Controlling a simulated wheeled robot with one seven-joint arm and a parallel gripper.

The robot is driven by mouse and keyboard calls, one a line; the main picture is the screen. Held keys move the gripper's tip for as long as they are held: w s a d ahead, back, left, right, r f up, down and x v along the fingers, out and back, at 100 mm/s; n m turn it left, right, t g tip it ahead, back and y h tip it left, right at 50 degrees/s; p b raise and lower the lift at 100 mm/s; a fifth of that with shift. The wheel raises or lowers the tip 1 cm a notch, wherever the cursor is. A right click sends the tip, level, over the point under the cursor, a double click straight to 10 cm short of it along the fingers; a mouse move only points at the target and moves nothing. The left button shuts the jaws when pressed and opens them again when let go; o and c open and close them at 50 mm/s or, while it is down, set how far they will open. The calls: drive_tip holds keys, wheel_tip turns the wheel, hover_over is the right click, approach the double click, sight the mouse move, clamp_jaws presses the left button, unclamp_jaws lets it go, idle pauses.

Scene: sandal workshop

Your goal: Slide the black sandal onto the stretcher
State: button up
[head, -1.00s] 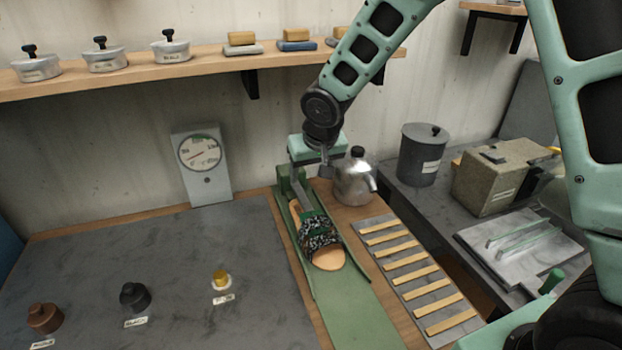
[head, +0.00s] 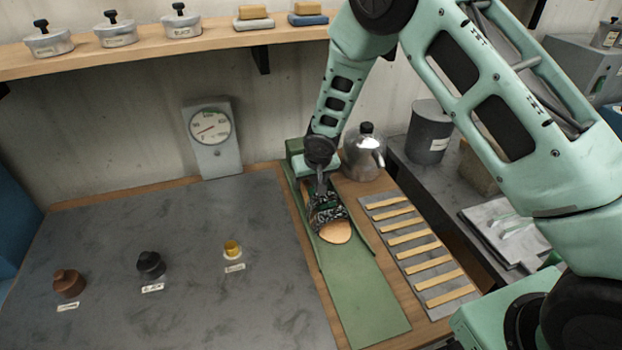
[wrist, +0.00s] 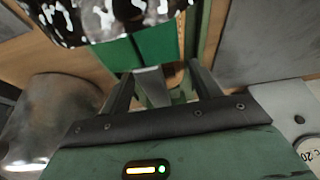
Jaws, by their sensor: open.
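The black sandal, with a black-and-white patterned strap (head: 328,210) and tan sole (head: 336,232), lies on the green stretcher (head: 362,290), between its rails. Its rounded tan end points toward the camera; its far end is hidden behind my gripper. My gripper (head: 320,185) is low over the stretcher's far end, just behind the strap. In the wrist view the fingers (wrist: 165,82) stand apart, with green stretcher parts beyond. The strap (wrist: 100,18) fills the top of that view. I cannot tell whether the fingers touch the sandal.
A metal kettle (head: 362,158) stands close to the right of my gripper. A slatted rack (head: 422,262) lies right of the stretcher. A dial gauge (head: 209,135) stands at the back wall. Several small pots sit on the grey mat (head: 210,300), which is otherwise clear.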

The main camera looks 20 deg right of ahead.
drive_tip(key=shift+w+f, duration=0.2)
drive_tip(key=shift+f, duration=0.35)
drive_tip(key=c, duration=0.7)
drive_tip(key=o, duration=1.1)
drive_tip(key=shift+a, duration=0.1)
drive_tip(key=shift+a+r, duration=0.1)
drive_tip(key=shift+r, duration=0.2)
drive_tip(key=v, duration=0.5)
drive_tip(key=b+v, duration=0.1)
drive_tip(key=v, duration=0.5)
drive_tip(key=d+b+v, duration=0.1)
drive_tip(key=v, duration=0.5)
